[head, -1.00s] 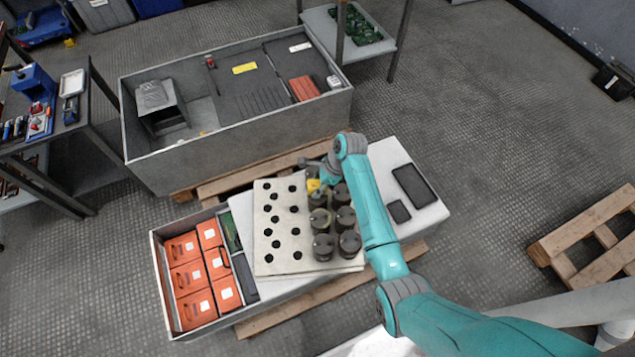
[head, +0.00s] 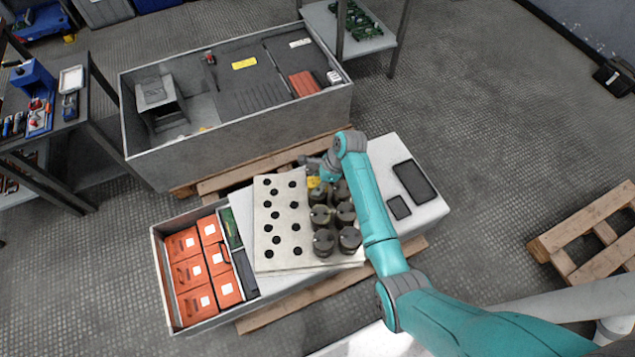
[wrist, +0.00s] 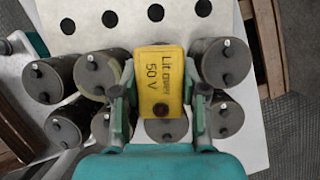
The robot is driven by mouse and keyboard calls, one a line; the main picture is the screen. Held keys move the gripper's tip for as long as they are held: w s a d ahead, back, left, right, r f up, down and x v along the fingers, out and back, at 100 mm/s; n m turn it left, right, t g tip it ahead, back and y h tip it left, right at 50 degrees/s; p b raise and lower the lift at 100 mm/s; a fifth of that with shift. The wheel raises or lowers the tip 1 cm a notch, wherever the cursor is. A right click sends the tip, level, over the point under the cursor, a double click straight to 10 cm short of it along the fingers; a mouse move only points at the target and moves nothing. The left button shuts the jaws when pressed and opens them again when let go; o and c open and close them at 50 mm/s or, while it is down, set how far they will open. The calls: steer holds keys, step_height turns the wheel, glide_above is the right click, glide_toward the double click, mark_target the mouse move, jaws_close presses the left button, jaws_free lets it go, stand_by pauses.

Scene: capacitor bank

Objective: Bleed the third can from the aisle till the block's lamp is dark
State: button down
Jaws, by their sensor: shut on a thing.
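My gripper (wrist: 160,88) is shut on a yellow block (wrist: 160,68) marked "LIT over 50 V". The block's round lamp (wrist: 160,110) looks dull dark red, with no clear glow. The block also shows as a small yellow patch in the head view (head: 312,182), at the far end of the cans. Dark cylindrical cans stand in two rows, among them a near one (head: 323,243) and one right of the block in the wrist view (wrist: 226,62). The block hides part of the can row behind it. I cannot tell whether it touches a can's terminals.
A pale board with black holes (head: 262,225) lies left of the cans. A grey bin of orange boxes (head: 165,290) is farther left. Two dark flat items, the larger a tablet-like panel (head: 415,181), lie right of my arm. A big grey cabinet (head: 240,140) stands behind.

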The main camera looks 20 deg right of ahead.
steer(key=shift+f, duration=0.8)
stand_by(1.1)
steer(key=c, duration=0.5)
jaws_free()
steer(key=shift+c, duration=0.2)
steer(key=shift+r, duration=0.1)
steer(key=v, duration=1.1)
steer(key=shift+d+r, duration=0.2)
steer(key=shift+r, duration=0.2)
